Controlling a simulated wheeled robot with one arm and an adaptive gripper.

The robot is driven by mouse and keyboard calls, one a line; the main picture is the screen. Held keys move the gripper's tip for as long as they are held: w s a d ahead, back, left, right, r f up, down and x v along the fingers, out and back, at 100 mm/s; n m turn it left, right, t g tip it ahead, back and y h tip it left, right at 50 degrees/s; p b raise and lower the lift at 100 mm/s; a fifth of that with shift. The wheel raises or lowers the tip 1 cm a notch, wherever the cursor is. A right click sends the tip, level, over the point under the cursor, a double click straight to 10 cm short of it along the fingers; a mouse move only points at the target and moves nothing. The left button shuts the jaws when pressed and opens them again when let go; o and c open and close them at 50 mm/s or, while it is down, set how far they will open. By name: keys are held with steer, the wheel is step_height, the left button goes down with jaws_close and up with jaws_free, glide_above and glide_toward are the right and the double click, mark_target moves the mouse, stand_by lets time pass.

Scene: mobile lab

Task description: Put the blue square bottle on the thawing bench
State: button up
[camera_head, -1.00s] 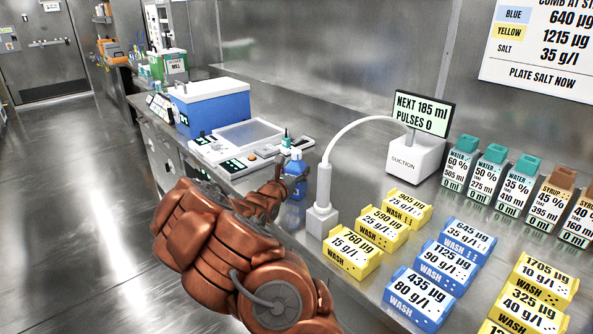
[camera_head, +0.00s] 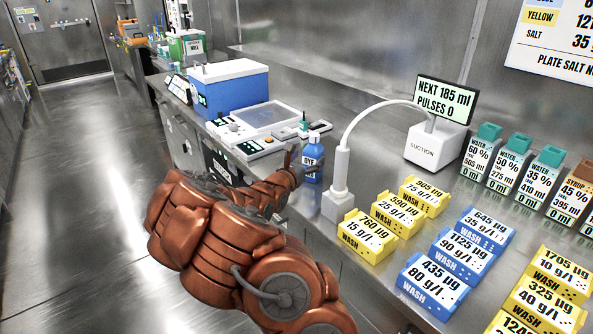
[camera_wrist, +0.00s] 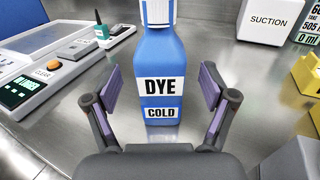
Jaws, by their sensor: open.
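The blue square bottle (camera_head: 313,160) has a white cap and a label reading DYE and COLD. It stands upright on the steel counter, left of the suction arm's base. In the wrist view the bottle (camera_wrist: 163,70) is centred between the fingers of my gripper (camera_wrist: 162,95). The fingers are open, with a gap on each side of the bottle. In the head view my gripper (camera_head: 297,165) is at the bottle's left side, partly hidden by my arm. I cannot tell which surface is the thawing bench.
The white suction stand (camera_head: 337,200) with its curved tube is close on the right. A device with a clear lid (camera_head: 262,118) and a blue box (camera_head: 232,90) stand behind left. Yellow wash blocks (camera_head: 368,236) and blue wash blocks (camera_head: 434,285) fill the front right counter.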

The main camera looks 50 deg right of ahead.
steer(key=s+a, duration=0.1)
steer(key=a, duration=0.6)
steer(key=shift+a+b, duration=0.35)
steer(key=shift+a, duration=0.05)
steer(key=shift+r, duration=0.15)
